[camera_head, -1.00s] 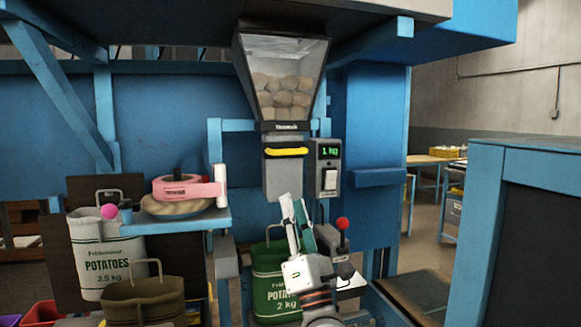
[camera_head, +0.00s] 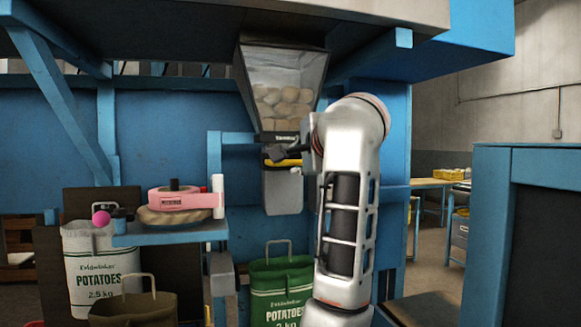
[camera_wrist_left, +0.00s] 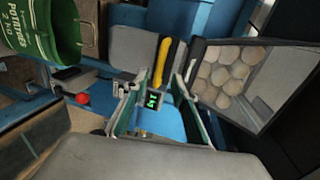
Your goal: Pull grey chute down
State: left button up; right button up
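The grey chute (camera_head: 283,192) hangs below the potato hopper (camera_head: 288,72), with a yellow handle (camera_head: 270,162) across its upper part. My left gripper (camera_head: 285,153) is up at the handle; my forearm and wrist stand to its right. In the left wrist view, my left gripper (camera_wrist_left: 155,95) has its two fingers spread apart, with nothing between them. The yellow handle (camera_wrist_left: 160,62) and the grey chute (camera_wrist_left: 134,48) lie just beyond the fingertips. I cannot tell whether a finger touches the handle. My right gripper is not in view.
A green sack (camera_head: 282,287) stands open below the chute.

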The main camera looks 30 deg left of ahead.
aim_at(290, 162)
pick_arm(q)
jog(key=x, duration=0.7)
jog(key=shift+w+a+f, duration=0.15)
jog(key=shift+w+a, duration=0.1)
jog(key=shift+w, duration=0.05)
grip_shut()
